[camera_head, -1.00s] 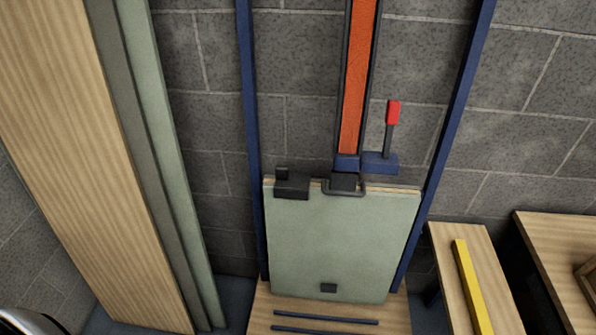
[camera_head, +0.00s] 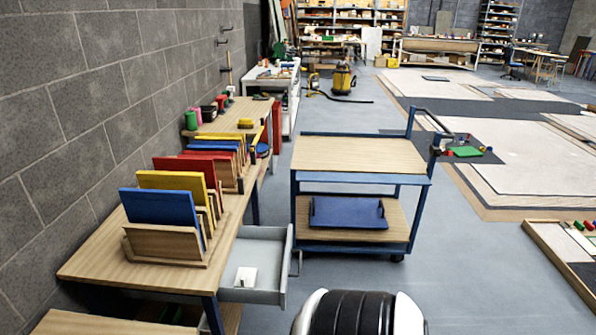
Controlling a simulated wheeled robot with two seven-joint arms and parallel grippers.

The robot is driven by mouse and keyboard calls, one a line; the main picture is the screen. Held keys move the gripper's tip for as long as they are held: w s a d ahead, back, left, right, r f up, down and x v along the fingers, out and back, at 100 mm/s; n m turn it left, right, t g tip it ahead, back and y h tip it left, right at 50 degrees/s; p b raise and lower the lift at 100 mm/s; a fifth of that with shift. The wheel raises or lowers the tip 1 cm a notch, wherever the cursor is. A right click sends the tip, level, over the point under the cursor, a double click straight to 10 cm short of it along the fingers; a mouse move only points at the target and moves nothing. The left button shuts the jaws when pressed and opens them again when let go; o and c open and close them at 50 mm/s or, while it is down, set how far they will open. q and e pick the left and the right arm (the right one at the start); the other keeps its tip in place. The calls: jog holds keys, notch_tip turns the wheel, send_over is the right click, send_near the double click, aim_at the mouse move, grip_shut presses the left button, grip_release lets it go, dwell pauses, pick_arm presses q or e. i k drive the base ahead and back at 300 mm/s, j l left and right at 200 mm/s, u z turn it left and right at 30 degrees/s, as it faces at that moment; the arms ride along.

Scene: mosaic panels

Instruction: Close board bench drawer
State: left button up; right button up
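The board bench (camera_head: 85,267) runs along the grey block wall at the left, with a wooden top. Its grey drawer (camera_head: 265,242) is pulled out to the right from under the top, and its inside shows. A small white object (camera_head: 245,277) lies in the drawer. A handle (camera_head: 297,263) shows on the drawer's right front face. Blue, yellow and red boards (camera_head: 160,207) stand in wooden racks on the bench. Neither of my grippers is in view.
A blue-framed cart (camera_head: 365,155) with wooden shelves stands just right of the drawer, with a blue tray (camera_head: 347,212) on its lower shelf. A white and black rounded part, seemingly mine, shows at the bottom centre. Grey floor is free right of the cart.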

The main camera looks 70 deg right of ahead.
aim_at(268, 250)
jog(key=k+z, duration=0.1)
jog(key=z, duration=0.35)
jog(key=k+l+z, duration=0.1)
jog(key=z, duration=0.35)
jog(key=k+l+z, duration=0.1)
jog(key=l+z, duration=0.15)
jog(key=z, duration=0.85)
